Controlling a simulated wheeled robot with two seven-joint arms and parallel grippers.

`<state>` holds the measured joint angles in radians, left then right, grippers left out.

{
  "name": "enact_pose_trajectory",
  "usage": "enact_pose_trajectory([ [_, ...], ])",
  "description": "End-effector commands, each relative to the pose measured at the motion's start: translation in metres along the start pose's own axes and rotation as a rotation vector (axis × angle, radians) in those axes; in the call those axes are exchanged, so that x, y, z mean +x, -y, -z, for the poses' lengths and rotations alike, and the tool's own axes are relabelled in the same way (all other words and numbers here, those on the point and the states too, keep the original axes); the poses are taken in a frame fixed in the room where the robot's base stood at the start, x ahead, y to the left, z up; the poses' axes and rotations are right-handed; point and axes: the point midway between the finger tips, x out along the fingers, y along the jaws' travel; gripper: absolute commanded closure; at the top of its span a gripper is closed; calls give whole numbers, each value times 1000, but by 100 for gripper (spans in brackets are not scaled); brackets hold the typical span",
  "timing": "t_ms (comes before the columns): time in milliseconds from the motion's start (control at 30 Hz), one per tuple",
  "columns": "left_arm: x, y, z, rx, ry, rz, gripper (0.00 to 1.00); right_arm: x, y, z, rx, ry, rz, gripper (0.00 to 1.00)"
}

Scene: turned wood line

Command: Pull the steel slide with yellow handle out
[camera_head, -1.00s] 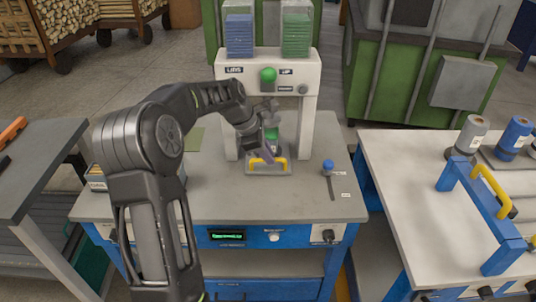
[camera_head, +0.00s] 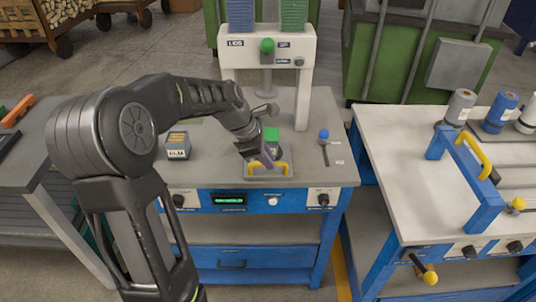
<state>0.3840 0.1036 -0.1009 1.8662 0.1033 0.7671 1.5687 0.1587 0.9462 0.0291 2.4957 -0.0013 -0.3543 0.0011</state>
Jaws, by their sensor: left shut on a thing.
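The steel slide (camera_head: 284,175) is a flat grey plate with a yellow handle (camera_head: 281,166) at its front. It lies on the grey top of the blue workbench, out in front of the white press frame (camera_head: 303,100) and close to the bench's front edge. A green piece (camera_head: 272,139) stands on or just behind the slide, partly hidden by my arm. My left gripper (camera_head: 264,160) is shut on the yellow handle from above; its fingertips are small and partly hidden. My right gripper is not in view.
A blue-knobbed lever (camera_head: 323,139) stands right of the slide. A small box (camera_head: 178,146) sits at the left. Blue and green stacks top the press. A white table with a blue frame (camera_head: 466,170) and several spools stands at the right.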

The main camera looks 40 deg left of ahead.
Motion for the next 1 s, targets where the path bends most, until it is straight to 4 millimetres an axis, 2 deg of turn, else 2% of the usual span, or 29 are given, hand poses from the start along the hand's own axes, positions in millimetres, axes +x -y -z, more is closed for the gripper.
enact_pose_trajectory([
  [333,1,6,0,-1,0,15,100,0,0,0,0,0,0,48],
  [367,1,6,0,-1,0,15,86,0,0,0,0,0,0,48],
  [600,1,4,0,-1,0,12,66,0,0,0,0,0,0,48],
  [867,0,3,0,-1,0,8,66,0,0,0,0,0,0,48],
  [1000,-8,2,0,0,1,4,66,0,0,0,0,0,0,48],
])
